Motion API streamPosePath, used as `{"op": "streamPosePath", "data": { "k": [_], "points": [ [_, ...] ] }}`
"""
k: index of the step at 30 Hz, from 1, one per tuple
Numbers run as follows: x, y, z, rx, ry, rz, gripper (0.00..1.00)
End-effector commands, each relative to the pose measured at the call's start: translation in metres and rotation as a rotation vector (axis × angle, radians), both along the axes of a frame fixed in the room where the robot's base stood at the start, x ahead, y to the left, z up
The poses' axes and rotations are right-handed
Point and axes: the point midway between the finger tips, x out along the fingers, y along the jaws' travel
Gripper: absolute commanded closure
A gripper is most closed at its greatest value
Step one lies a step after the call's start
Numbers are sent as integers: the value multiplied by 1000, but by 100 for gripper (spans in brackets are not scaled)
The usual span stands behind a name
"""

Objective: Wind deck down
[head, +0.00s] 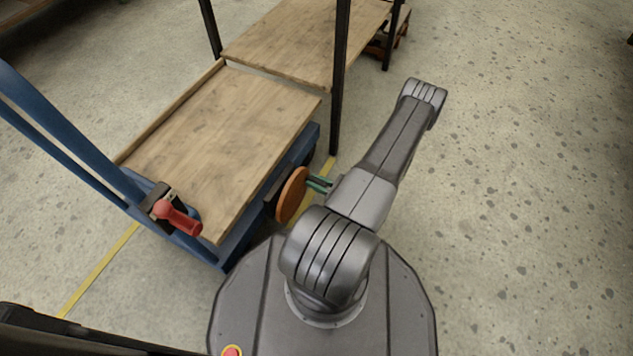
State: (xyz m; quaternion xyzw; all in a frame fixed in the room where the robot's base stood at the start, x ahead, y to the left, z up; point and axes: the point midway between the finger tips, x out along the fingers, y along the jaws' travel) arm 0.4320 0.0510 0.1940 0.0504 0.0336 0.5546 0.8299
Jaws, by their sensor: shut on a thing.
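The deck (215,135) is a wooden board on a blue trolley (235,240) at the left. It lies close to level with the wooden shelf behind it. An orange round wheel (292,196) stands on edge at the trolley's right side. My gripper (316,185), with green fingers, reaches the wheel from the right and is shut on it. The exact grip spot is too small to make out. A red handle (177,218) on a dark block sits at the deck's front left corner, by the blue push bar (70,135).
A rack with a wooden shelf (290,40) and dark posts (339,90) stands right behind the deck. Yellow floor lines (100,268) run beneath the trolley. The speckled floor (530,180) on the right is clear.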

Motion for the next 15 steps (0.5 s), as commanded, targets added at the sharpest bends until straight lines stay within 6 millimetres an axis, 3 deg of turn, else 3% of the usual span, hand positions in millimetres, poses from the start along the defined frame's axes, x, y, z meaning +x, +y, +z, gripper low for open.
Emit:
{"op": "streamPosePath", "data": {
  "k": [1, 2, 4, 15],
  "points": [
    [0, 0, 0, -2, -1, -2, 100],
    [0, 0, 0, -2, -1, -2, 74],
    [0, 0, 0, -2, -1, -1, 60],
    [-1, -2, 0, -1, -2, -1, 59]
  ]
}}
